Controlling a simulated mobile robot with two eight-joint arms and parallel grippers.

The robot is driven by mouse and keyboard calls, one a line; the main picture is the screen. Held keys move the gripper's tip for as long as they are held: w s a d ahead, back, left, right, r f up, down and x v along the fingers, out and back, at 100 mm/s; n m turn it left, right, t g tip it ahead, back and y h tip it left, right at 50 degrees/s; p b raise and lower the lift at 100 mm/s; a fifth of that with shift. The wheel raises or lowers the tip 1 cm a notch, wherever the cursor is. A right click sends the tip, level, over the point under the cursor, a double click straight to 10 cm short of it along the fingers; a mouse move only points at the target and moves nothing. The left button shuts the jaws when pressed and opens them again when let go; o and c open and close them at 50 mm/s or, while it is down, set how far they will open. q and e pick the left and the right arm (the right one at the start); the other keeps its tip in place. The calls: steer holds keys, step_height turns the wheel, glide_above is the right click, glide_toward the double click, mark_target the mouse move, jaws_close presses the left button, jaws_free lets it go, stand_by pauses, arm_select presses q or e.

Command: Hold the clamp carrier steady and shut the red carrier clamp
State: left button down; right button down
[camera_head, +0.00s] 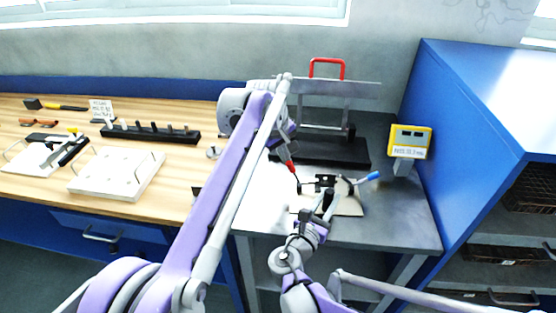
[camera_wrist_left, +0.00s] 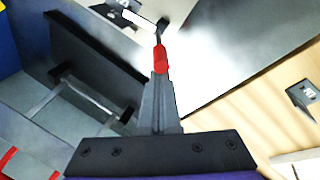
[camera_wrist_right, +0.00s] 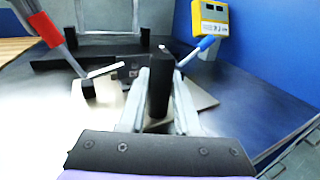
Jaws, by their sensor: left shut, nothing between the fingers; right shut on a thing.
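The clamp carrier (camera_head: 348,206) is a pale plate with black fittings on the grey metal table, and it also shows in the right wrist view (camera_wrist_right: 203,98). The red carrier clamp (camera_head: 291,168) is on its left side, its red handle sticking up at a tilt; the handle also shows in the right wrist view (camera_wrist_right: 45,30). My left gripper (camera_wrist_left: 160,78) is shut and empty, its fingertips right at the red handle (camera_wrist_left: 160,57); I cannot tell whether they touch. My right gripper (camera_wrist_right: 160,75) is shut on the carrier's black upright grip (camera_wrist_right: 158,95).
A blue-handled clamp (camera_head: 368,178) is on the carrier's right. Behind stands a black-based rack (camera_head: 340,152) with a red handle (camera_head: 327,62). A yellow display box (camera_head: 409,138) and blue shelving (camera_head: 470,120) are on the right. White fixtures (camera_head: 117,175) lie on the wooden bench.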

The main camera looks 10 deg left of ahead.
arm_select(q)
steer(key=shift+d+r+y, duration=0.3)
steer(key=shift+d+y, duration=0.3)
steer(key=shift+y, duration=0.2)
steer(key=shift+r, duration=0.1)
steer(key=shift+r, duration=0.7)
steer(key=shift+v, duration=3.75)
arm_select(e)
steer(key=c, duration=0.5)
jaws_free()
